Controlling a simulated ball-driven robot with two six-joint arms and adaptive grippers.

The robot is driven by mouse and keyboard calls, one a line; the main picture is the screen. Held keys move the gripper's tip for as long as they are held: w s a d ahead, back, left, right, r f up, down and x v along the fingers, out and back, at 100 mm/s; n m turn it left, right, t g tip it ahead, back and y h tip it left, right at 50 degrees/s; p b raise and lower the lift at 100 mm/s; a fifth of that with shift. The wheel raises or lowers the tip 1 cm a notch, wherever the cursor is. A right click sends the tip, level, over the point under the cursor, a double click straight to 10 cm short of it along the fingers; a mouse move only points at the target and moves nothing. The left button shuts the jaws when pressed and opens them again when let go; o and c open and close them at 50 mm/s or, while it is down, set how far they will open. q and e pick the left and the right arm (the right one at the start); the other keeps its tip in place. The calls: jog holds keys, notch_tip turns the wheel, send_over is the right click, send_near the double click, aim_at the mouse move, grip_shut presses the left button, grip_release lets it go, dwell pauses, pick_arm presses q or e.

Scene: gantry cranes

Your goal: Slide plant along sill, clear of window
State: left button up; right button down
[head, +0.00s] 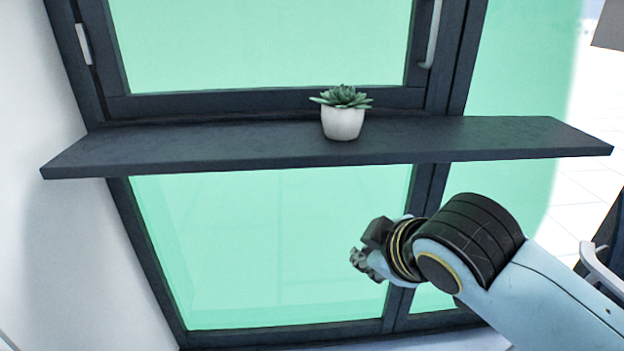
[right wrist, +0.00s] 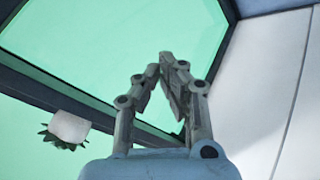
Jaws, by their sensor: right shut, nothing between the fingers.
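The plant (head: 342,112) is a green succulent in a white pot, upright on the dark sill (head: 230,147), right of the sill's middle. It stands in front of the lower frame of the window (head: 260,45), near that window's right side. My right gripper (head: 358,262) is below the sill's front edge, lower than the plant and apart from it. In the right wrist view, its fingers (right wrist: 168,62) are shut with nothing between them, and the plant (right wrist: 70,128) shows at the lower left. My left gripper is not in view.
The sill is bare on both sides of the plant. A handle (head: 432,35) is on the window's right frame and a hinge (head: 84,44) on its left. A white wall (head: 40,110) stands at the left. Green glass (head: 270,245) fills the frame below the sill.

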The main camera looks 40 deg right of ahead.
aim_at(342, 110)
jog(key=w+r+n+t, duration=0.9)
jog(key=w+r+n, duration=0.2)
jog(key=w+r, duration=0.35)
jog(key=shift+h, duration=0.3)
jog(key=x, duration=0.9)
jog(key=shift+w+a+f, duration=0.2)
jog(key=shift+w+f, duration=0.15)
jog(key=shift+w, duration=0.05)
jog(key=shift+s+d, duration=0.85)
jog(key=shift+d, duration=0.25)
jog(key=shift+s+d, duration=0.35)
jog(key=shift+d, duration=0.1)
jog(key=shift+w, duration=0.1)
